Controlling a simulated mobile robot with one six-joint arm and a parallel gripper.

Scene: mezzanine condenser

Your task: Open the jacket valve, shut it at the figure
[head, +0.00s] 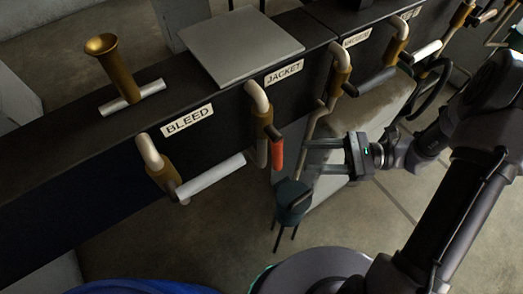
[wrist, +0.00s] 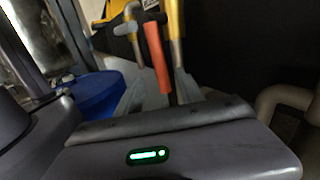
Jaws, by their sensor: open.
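The jacket valve (head: 262,121) is a brass body on a pale bent pipe, below the JACKET label (head: 284,72) on the dark beam. Its orange-red lever (head: 277,155) hangs down. In the wrist view the lever (wrist: 157,62) stands ahead of the jaws, slightly tilted. My gripper (head: 308,156) is open and empty to the right of the lever, its fingers pointing left at it with a gap in the head view. In the wrist view the jaws (wrist: 160,92) lie either side of the lever's line. I can read no figure on any display.
The BLEED valve (head: 160,172) has a pale lever (head: 211,176) at left. More labelled valves stand at right, one with a grey lever (head: 376,82). A grey plate (head: 240,45) and brass funnel (head: 110,65) top the beam. A teal vessel (head: 292,199) stands below my gripper.

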